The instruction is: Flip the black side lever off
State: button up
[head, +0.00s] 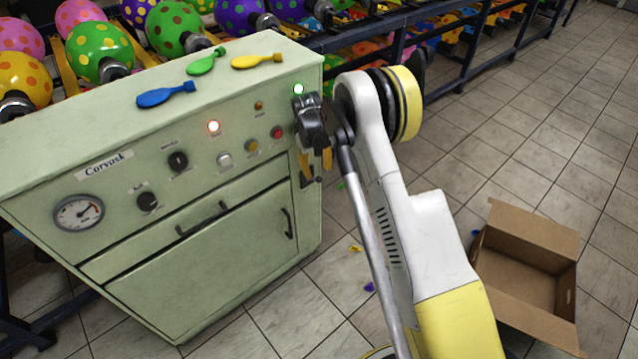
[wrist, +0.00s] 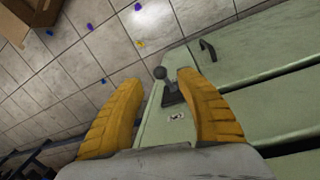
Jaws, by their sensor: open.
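The black side lever (wrist: 170,90) shows in the wrist view. It has a round knob and a dark base on the pale green side of the machine, near its edge. My gripper (wrist: 160,79) is open, with one orange finger on each side of the lever in the picture. The lever appears between the fingertips; I cannot tell whether either touches it. In the head view my gripper (head: 315,170) points down beside the right end of the green machine (head: 220,240). There the gripper largely hides the lever.
Blue (head: 165,95), green (head: 206,62) and yellow (head: 257,61) balloons lie on the machine top. A red light (head: 213,127) and a green light (head: 298,89) glow on its front. An open cardboard box (head: 528,270) stands on the tiled floor at right, with small scraps nearby.

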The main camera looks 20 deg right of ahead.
aim_at(319, 178)
jog(key=f, duration=0.2)
jog(key=f+b, duration=0.2)
jog(key=f, duration=0.1)
jog(key=shift+d+f, duration=0.3)
jog(key=shift+f, duration=0.05)
grip_shut()
